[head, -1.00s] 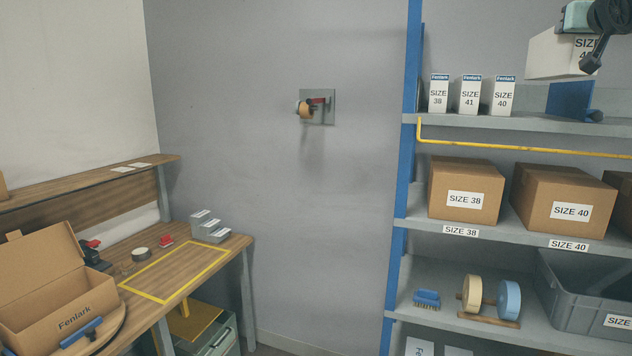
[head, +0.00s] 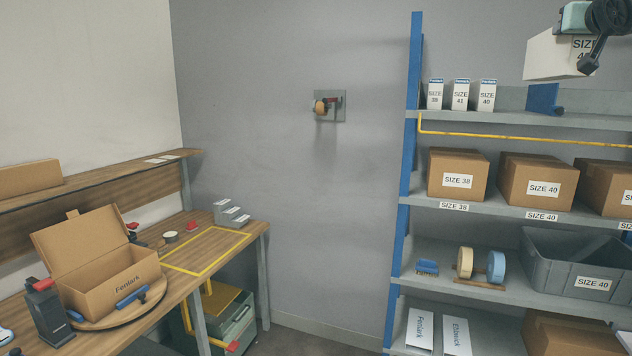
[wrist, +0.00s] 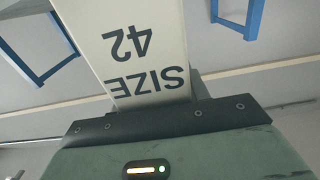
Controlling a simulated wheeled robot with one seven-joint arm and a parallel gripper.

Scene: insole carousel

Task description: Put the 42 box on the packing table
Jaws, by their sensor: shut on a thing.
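My gripper (head: 592,40) is at the upper right of the head view, shut on a white box (head: 552,58) and holding it in the air in front of the top shelf. In the wrist view the box (wrist: 140,45) shows "SIZE 42" upside down, with the gripper body (wrist: 170,140) below it. Part of the label in the head view is cut off or covered by my gripper. The wooden packing table (head: 212,238) stands at the left, with a yellow outlined rectangle (head: 180,268) on its top, empty inside.
The blue-posted rack (head: 408,150) at right holds small boxes, cartons and a grey bin (head: 575,262). Floor shows between table and rack.

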